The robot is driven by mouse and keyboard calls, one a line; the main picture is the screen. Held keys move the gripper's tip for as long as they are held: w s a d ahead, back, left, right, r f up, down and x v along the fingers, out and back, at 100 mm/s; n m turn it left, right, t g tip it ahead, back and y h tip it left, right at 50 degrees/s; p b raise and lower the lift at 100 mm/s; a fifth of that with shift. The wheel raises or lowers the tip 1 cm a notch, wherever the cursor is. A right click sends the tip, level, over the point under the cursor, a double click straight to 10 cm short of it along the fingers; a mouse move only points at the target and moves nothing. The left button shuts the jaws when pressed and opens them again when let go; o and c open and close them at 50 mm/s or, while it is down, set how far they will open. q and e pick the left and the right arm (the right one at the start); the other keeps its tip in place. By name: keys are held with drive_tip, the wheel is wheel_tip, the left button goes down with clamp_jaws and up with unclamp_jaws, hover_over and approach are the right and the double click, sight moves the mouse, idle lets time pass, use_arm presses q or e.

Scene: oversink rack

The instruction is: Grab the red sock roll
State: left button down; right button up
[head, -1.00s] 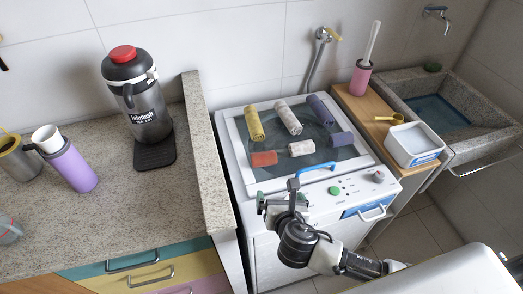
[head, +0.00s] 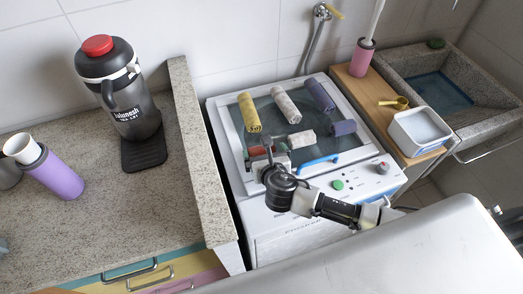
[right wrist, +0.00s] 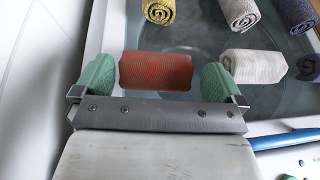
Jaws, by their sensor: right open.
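The red sock roll (right wrist: 156,71) lies on the glass lid of the washing machine, between the two green fingers of my open right gripper (right wrist: 156,78) in the right wrist view. The left finger is near its left end and the right finger is beside its right end; I cannot tell whether they touch it. In the head view the red roll (head: 257,151) is partly hidden by my right gripper (head: 267,160). My left gripper is not in view.
A white roll (right wrist: 254,66) lies just right of the right finger. Yellow (head: 249,112), white and purple rolls lie behind. The blue lid handle (head: 318,164) is at the front. A granite counter (head: 203,160) with a raised edge stands to the left.

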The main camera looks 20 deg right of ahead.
sight(261, 148)
drive_tip(key=x, duration=0.3)
drive_tip(key=shift+w+a+f, duration=0.15)
drive_tip(key=shift+w+f, duration=0.25)
drive_tip(key=shift+w, duration=0.15)
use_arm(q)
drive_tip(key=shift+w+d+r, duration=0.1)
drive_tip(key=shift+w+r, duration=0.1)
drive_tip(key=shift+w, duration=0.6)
use_arm(e)
drive_tip(key=shift+s, duration=0.1)
drive_tip(key=c, duration=0.8)
drive_tip(key=shift+o, duration=0.2)
drive_tip(key=shift+r, duration=0.1)
